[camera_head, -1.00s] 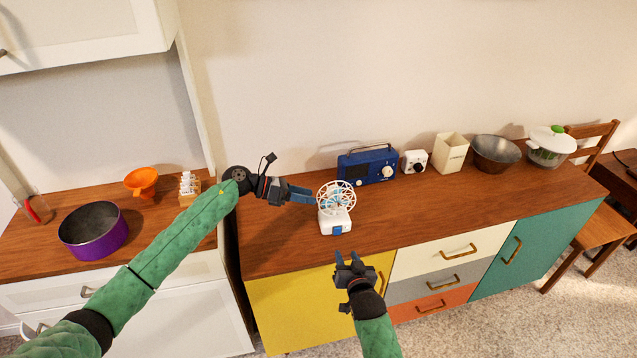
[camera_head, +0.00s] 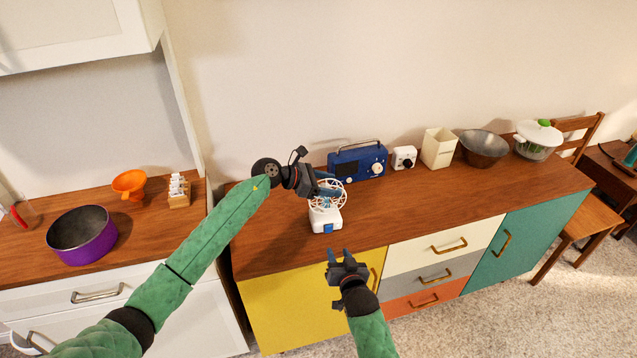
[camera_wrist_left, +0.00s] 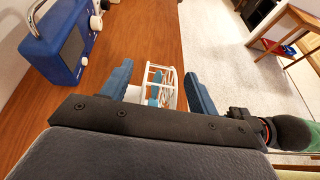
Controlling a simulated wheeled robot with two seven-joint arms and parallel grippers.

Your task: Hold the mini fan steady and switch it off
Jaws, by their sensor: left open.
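The mini fan (camera_head: 327,218) is upright on the wooden cabinet top, with a white base, a round white cage and a blue patch on the base's front. My left gripper (camera_head: 330,187) is at the fan's cage and hides part of it. In the left wrist view, the cage (camera_wrist_left: 161,84) shows between the two blue fingers of my left gripper (camera_wrist_left: 158,90), which are spread, with a gap beside the cage. My right gripper (camera_head: 340,256) is in front of the cabinet, below and apart from the fan, with its fingers apart and empty.
Behind the fan stand a blue radio (camera_head: 357,163), a small white device (camera_head: 404,158), a cream container (camera_head: 438,149) and a metal bowl (camera_head: 483,149). The radio also shows in the left wrist view (camera_wrist_left: 62,45). The cabinet top (camera_head: 430,208) right of the fan is clear.

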